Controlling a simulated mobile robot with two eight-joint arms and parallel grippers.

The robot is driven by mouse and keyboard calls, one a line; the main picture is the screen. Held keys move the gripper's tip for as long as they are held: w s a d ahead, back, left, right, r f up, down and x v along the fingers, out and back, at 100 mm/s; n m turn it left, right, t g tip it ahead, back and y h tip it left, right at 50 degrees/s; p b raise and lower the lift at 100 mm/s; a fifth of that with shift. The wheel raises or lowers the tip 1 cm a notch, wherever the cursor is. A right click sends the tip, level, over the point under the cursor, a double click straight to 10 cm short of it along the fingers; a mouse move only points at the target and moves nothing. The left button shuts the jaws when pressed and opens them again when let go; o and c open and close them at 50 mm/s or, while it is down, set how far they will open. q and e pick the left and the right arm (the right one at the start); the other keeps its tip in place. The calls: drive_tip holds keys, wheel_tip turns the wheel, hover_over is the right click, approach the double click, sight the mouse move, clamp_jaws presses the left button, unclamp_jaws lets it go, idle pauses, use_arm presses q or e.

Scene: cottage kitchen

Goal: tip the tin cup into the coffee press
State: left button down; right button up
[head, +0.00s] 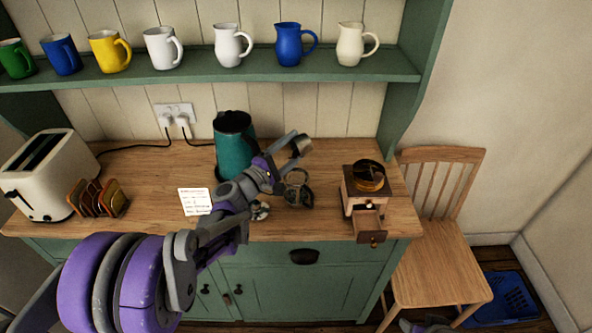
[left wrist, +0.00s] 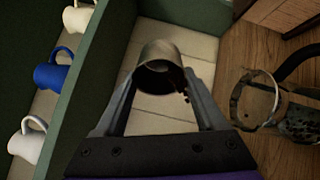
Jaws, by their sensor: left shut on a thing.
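My left gripper (head: 283,152) is shut on the tin cup (head: 302,146), a small grey metal cup held above the worktop. In the left wrist view the tin cup (left wrist: 160,58) sits between the two fingertips (left wrist: 158,85), tilted, with its dark mouth showing. Small dark bits show by its rim. The coffee press (head: 298,188), with a clear glass rim, stands on the worktop below the cup in the head view. Its rim (left wrist: 236,108) shows at the right of the left wrist view, apart from the cup. A grey piece at the bottom edge (head: 425,327) seems to be my right gripper, mostly cut off.
A wooden coffee grinder (head: 362,190) with its drawer open stands right of the press. A teal kettle (head: 234,150) stands behind my left arm. A card (head: 195,202), toast rack (head: 97,198) and toaster (head: 45,172) lie left. A shelf (head: 210,66) with mugs and jugs hangs above.

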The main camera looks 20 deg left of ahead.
use_arm(q)
drive_tip(key=shift+d, duration=0.15)
drive_tip(key=shift+a+r, duration=0.1)
drive_tip(key=shift+a, duration=0.1)
drive_tip(key=shift+d+r+t, duration=0.1)
drive_tip(key=shift+d+t, duration=0.05)
drive_tip(key=shift+t, duration=0.15)
drive_tip(key=shift+s+a+r, duration=0.1)
drive_tip(key=shift+a, duration=0.1)
drive_tip(key=shift+d, duration=0.15)
drive_tip(key=shift+r, duration=0.15)
drive_tip(key=shift+r+n+t+h, duration=0.1)
drive_tip(key=shift+n+t+h, duration=0.2)
idle(0.3)
drive_tip(key=shift+a, duration=0.2)
drive_tip(key=shift+d+r, duration=0.1)
drive_tip(key=shift+d, duration=0.1)
